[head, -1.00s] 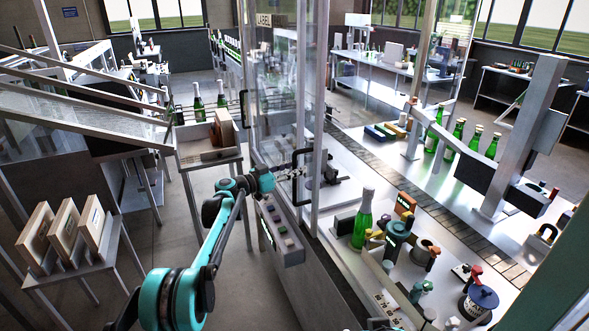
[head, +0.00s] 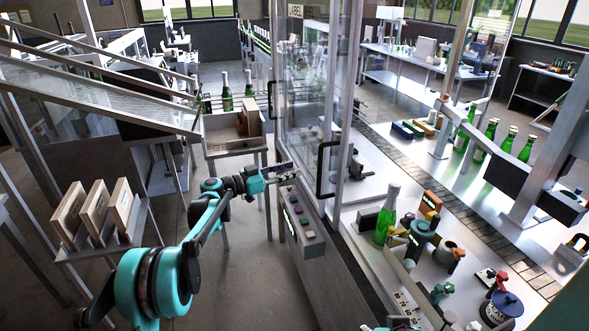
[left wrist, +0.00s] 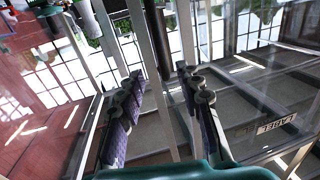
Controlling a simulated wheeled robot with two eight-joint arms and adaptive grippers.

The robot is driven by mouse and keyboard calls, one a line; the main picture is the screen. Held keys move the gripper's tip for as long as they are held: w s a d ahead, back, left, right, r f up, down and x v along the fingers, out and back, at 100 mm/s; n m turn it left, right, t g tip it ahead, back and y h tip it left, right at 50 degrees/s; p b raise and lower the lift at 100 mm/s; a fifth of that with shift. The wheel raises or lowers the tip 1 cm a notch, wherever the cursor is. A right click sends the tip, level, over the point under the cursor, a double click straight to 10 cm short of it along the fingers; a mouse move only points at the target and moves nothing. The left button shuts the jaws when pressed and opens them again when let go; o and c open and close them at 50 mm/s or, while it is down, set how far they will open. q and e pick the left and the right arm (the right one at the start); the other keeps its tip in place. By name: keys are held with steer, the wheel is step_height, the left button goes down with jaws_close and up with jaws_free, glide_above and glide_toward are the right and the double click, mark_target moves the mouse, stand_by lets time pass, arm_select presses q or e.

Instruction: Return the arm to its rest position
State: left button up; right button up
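My left arm comes in from the bottom left in the head view. My left gripper (head: 282,171) is held in the air in front of the glass guard door (head: 305,80), left of its black handle (head: 326,170) and apart from it. In the left wrist view my left gripper (left wrist: 165,100) shows two dark padded fingers spread apart, with nothing between them.
Below the gripper is a button panel (head: 300,215). A green bottle (head: 387,217) stands on the bench to the right. A shelf with wooden boxes (head: 95,212) is at the left, and a crate stand (head: 235,145) stands behind. Grey floor lies between them.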

arm_select(q)
steer(key=shift+s, duration=0.1)
steer(key=s+a+f+n+g+y+b, duration=0.1)
steer(key=s+f+n+y+b, duration=0.25)
steer(key=s, duration=0.75)
steer(key=s+a+f+n+g+y+b, duration=0.1)
steer(key=s+f+n+y+b, duration=0.2)
steer(key=s, duration=0.7)
steer(key=s+a+f+n+y+b, duration=0.2)
steer(key=s+a+f+y, duration=0.1)
steer(key=s, duration=0.5)
steer(key=s+a+f+n+y+b, duration=0.1)
steer(key=s+a+f+y, duration=0.2)
steer(key=s+a+f, duration=0.2)
steer(key=s+a+f+n+y+b, duration=0.2)
steer(key=s+a+f+y, duration=0.1)
steer(key=s+f, duration=0.6)
steer(key=s+a, duration=0.1)
steer(key=s, duration=0.1)
steer(key=shift+s+a+f+n+b, duration=0.2)
steer(key=shift+s+a+n+b, duration=0.15)
